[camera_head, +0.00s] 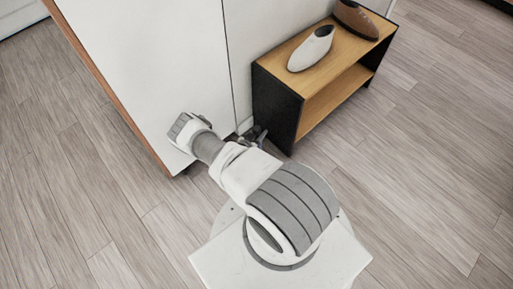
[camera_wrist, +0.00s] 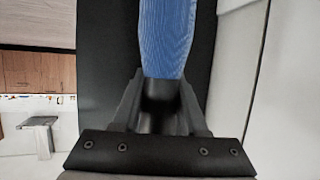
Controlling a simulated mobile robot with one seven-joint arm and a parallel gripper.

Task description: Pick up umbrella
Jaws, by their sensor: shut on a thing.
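A blue ribbed umbrella (camera_wrist: 167,40) runs down from the top edge of the wrist view and ends between my fingers. My gripper (camera_wrist: 163,100) is shut on its lower end. In the head view my gripper (camera_head: 257,136) is small and dark, between the white panel and the shelf's black side. I cannot make out the umbrella in the head view; my arm and the furniture crowd that spot.
A low wooden shelf (camera_head: 345,88) with black sides stands just right of my gripper. A white shoe (camera_head: 311,48) and a brown shoe (camera_head: 356,18) are on top. A tall white panel (camera_head: 160,60) stands left. Wood floor (camera_head: 430,150) is clear at right.

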